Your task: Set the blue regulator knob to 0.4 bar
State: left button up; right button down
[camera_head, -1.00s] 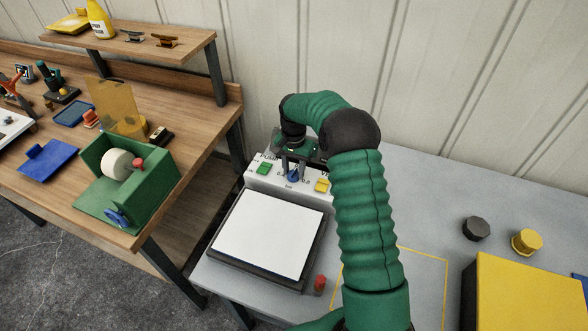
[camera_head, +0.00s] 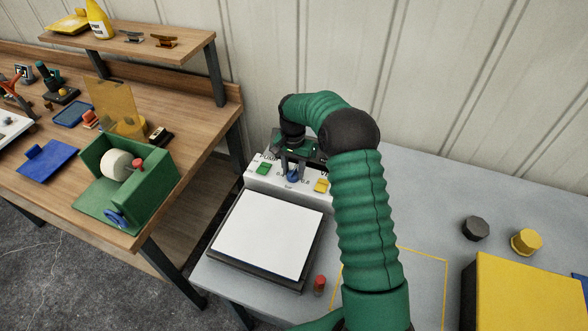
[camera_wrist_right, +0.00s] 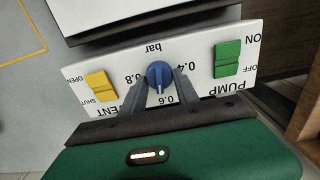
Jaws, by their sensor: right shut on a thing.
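The blue regulator knob (camera_wrist_right: 158,75) sits on the front of a white panel (camera_wrist_right: 200,58) with bar markings 0.4, 0.6 and 0.8. In the right wrist view the panel appears upside down, and the knob's white pointer line points down, near the 0.6 mark. My right gripper (camera_wrist_right: 160,84) has one dark finger on each side of the knob and is shut on it. In the head view my right gripper (camera_head: 292,168) reaches down over the knob (camera_head: 293,176) from behind the panel. My left gripper is not in view.
A green pump switch (camera_head: 264,168) and a yellow vent switch (camera_head: 321,186) flank the knob closely. A white-topped plate (camera_head: 265,235) lies in front of the panel, with a small red-capped item (camera_head: 320,285) beside it. A yellow box (camera_head: 530,295) stands at the right.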

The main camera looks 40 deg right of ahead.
aim_at(292, 171)
jog(key=shift+a+f, duration=0.1)
jog(key=shift+a, duration=0.2)
jog(key=c, duration=1.3)
grip_release()
jog(key=shift+c, duration=0.2)
jog(key=o, duration=0.4)
jog(key=shift+s+a, duration=0.1)
jog(key=shift+r, duration=0.4)
notch_tip(292, 171, up, 16)
jog(key=shift+r, duration=0.2)
jog(key=shift+f, duration=0.1)
